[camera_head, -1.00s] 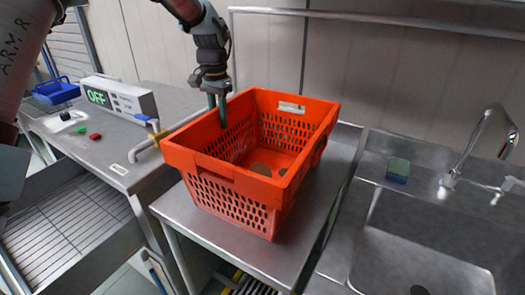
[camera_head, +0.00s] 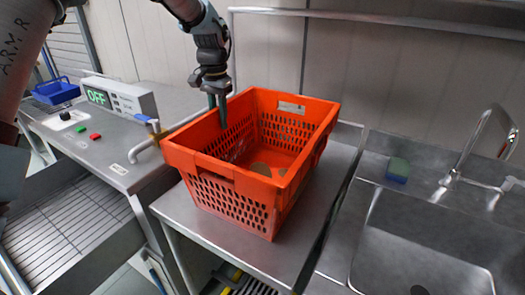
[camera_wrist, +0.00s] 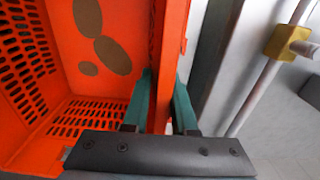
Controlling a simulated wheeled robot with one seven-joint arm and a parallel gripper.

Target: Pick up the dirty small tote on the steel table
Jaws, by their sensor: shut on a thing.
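The orange tote (camera_head: 235,193) stands upright on the steel table (camera_head: 335,190). It has slotted walls, and brown dirt patches show on its inside in the wrist view, where the tote (camera_wrist: 105,88) fills the left half. My gripper (camera_head: 220,112) is at the tote's left rim in the head view, pointing down. In the wrist view my gripper (camera_wrist: 161,95) has one green finger on each side of the tote's wall and is shut on it. The tote appears to rest on the table.
A sink with a faucet (camera_head: 455,175) and a blue-green sponge (camera_head: 397,170) is at the right. At the left are a machine with an OFF display (camera_head: 118,98), a blue basket (camera_head: 60,92) and a pipe with a yellow fitting (camera_wrist: 283,42). A wall and rail stand behind.

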